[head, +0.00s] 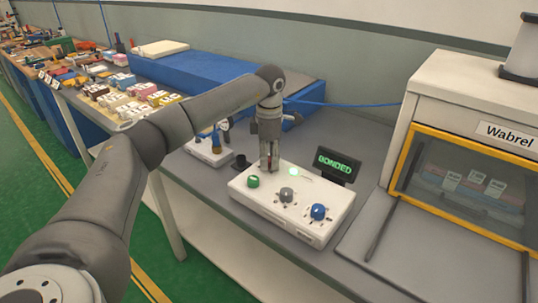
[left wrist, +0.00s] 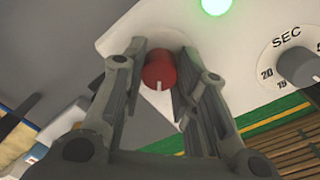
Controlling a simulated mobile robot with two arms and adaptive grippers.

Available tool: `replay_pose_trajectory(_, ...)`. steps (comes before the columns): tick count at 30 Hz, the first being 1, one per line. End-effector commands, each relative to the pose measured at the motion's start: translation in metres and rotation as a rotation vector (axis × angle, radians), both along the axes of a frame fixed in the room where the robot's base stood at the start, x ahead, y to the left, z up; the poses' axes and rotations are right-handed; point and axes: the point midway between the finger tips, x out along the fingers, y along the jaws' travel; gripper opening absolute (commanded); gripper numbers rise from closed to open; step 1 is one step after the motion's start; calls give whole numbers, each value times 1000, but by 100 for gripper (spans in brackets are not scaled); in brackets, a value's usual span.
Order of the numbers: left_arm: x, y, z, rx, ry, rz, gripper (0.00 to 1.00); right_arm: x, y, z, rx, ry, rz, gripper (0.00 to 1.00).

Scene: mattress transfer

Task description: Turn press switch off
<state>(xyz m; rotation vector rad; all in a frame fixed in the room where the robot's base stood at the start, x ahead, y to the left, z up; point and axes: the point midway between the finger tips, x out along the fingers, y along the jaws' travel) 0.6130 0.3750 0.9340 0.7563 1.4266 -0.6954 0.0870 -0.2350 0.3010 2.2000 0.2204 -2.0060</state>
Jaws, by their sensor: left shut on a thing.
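The press control box (head: 300,222) is white and stands on the grey bench. A red knob with a white pointer line (left wrist: 159,70) is on it near one corner; the line points down in the left wrist view. My left gripper (head: 269,166) reaches down to the box's back left, with its fingers shut on the red knob, which they mostly hide in the head view. A lit green lamp (head: 293,172) is beside it and also shows in the left wrist view (left wrist: 215,5). The display (head: 335,163) reads "BONDED". My right gripper is not in view.
The box also has a green knob (head: 253,181), a grey knob (head: 287,195) and a blue knob (head: 318,212). A white machine labelled "Wabrel" (head: 470,95) stands right. A smaller white box (head: 208,152) sits left. Blue mattress-like blocks (head: 185,72) lie behind.

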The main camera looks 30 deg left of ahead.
Motion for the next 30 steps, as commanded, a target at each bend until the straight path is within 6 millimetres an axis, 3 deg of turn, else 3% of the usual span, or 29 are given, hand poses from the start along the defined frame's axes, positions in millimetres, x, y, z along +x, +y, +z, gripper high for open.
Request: replay_pose_trajectory(30,2,-1,3,-2,-2,941,4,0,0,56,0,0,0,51)
